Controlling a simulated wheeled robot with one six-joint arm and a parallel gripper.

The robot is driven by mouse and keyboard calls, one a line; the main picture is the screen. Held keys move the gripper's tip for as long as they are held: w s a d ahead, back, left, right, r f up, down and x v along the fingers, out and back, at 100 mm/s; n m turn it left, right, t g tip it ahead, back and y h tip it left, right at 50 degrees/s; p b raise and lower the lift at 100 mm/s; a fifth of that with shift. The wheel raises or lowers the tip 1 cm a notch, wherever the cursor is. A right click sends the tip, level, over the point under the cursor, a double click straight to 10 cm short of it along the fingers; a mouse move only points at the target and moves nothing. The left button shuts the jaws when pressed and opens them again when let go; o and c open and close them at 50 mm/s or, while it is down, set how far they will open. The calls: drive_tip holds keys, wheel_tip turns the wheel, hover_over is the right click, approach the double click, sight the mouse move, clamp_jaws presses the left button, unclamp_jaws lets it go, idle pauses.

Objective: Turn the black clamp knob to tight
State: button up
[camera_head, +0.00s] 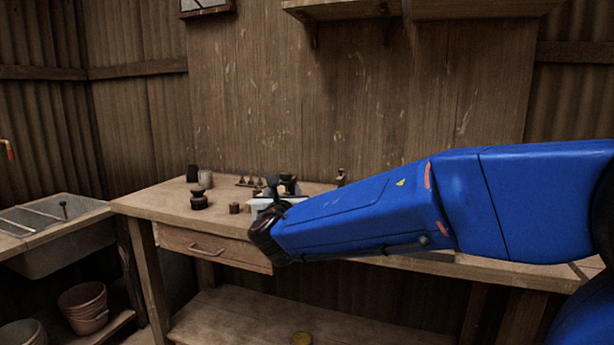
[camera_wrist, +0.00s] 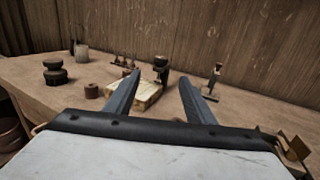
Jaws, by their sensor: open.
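A dark upright fixture with a black top (camera_wrist: 160,66) stands on the workbench beside a pale block (camera_wrist: 148,92). It may be the press with its clamp knob, but the knob's shape and setting are too small to tell. The dark top also shows in the head view (camera_head: 288,178), partly behind my arm's end. My gripper (camera_wrist: 159,77) is open and empty. Its two fingers point toward the block and the fixture, with the fixture between the fingertips in the wrist view. I see no contact with it.
The wooden workbench (camera_head: 150,203) carries a black stacked object (camera_wrist: 54,72), a small brown cylinder (camera_wrist: 92,91), pale and dark cups at the back left, and a thin upright tool (camera_wrist: 214,76) to the right. A wooden wall stands behind. A sink (camera_head: 62,228) is at the left.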

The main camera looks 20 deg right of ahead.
sight(286, 177)
drive_tip(key=x, duration=1.7)
drive_tip(key=c, duration=1)
drive_tip(key=shift+c, duration=0.2)
